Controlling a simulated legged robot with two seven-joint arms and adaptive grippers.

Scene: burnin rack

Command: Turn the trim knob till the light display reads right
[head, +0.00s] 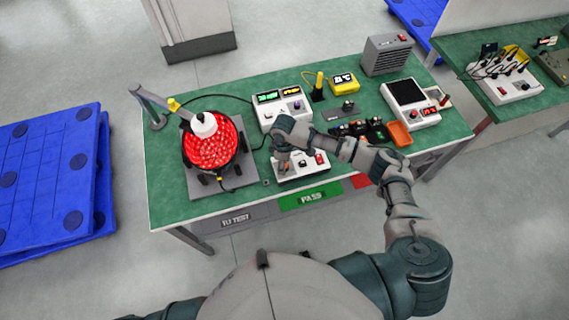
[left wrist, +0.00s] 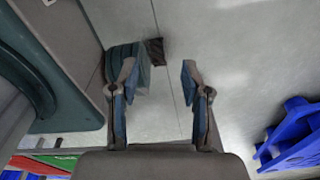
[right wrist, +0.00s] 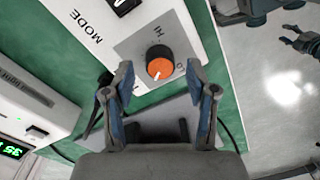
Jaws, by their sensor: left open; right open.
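The trim knob (right wrist: 160,68) is black with an orange cap and a white pointer line, on a grey plate marked HI. It sits on a white box (head: 300,179) marked MODE at the table's front edge. My right gripper (right wrist: 160,75) is open, its fingertips on either side of the knob in the wrist view; I cannot tell if they touch it. In the head view my right gripper (head: 283,160) hides the knob. A green lit display (head: 267,97) and an amber one (head: 291,91) are on a white unit behind, too small to read. My left gripper (left wrist: 155,75) is open and empty over the floor.
A round lamp (head: 210,150) glows red on a grey plate at the left. Black parts, an orange tray (head: 400,134) and a white instrument (head: 408,101) stand right of the box. A blue pallet (head: 50,170) lies on the floor at the left.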

